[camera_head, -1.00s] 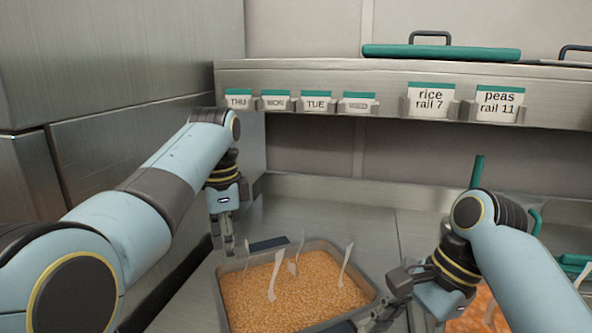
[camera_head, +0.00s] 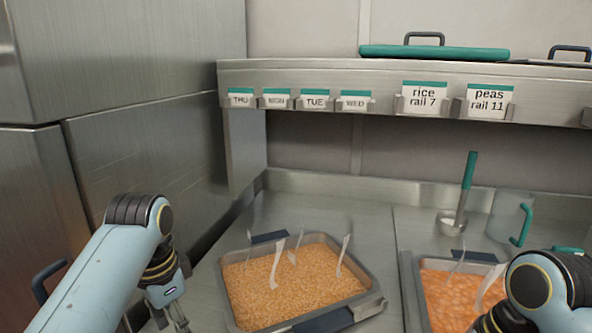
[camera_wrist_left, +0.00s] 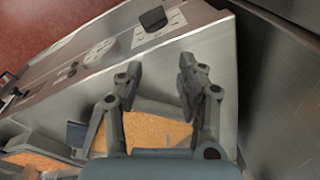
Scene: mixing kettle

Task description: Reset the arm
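My left gripper (camera_wrist_left: 157,80) is open and empty in the left wrist view, its two fingers apart above a steel front with a black knob. In the head view my left arm stands at the lower left, to the left of the tray, with its fingers cut off by the bottom edge. My right arm is at the lower right; its gripper (camera_head: 492,322) is mostly cut off, so its fingers cannot be read. A steel tray (camera_head: 376,294) of orange grain with several pale upright strips lies between the arms, apart from both.
A second tray (camera_head: 409,285) of orange food is at the right, partly behind my right arm. A ladle with a green handle (camera_head: 469,172) and a clear jug (camera_head: 507,217) stand behind it. A steel shelf (camera_head: 300,70) with labels crosses the back. Steel walls close the left side.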

